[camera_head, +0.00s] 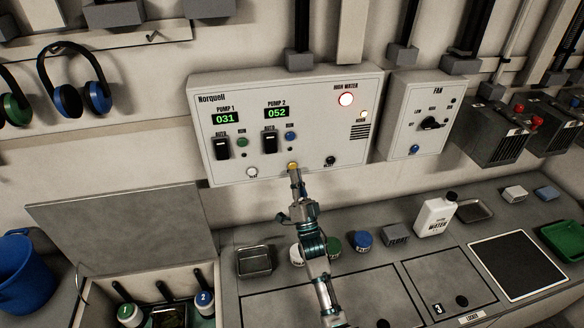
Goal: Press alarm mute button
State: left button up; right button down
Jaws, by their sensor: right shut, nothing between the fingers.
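My left gripper is not in view.
A FAN box (418,115) is right of the panel. Below, the counter holds a metal tray (254,262), round containers, a white water jug (436,215) and a dark square plate (517,265). An open lidded bin stands at lower left, its raised lid (125,235) beneath the panel's left side.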

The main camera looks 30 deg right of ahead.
jog(key=shift+d, duration=0.1)
jog(key=shift+w, duration=0.2)
jog(key=shift+w+r, duration=0.1)
jog(key=shift+w, duration=0.1)
dwell(0.3)
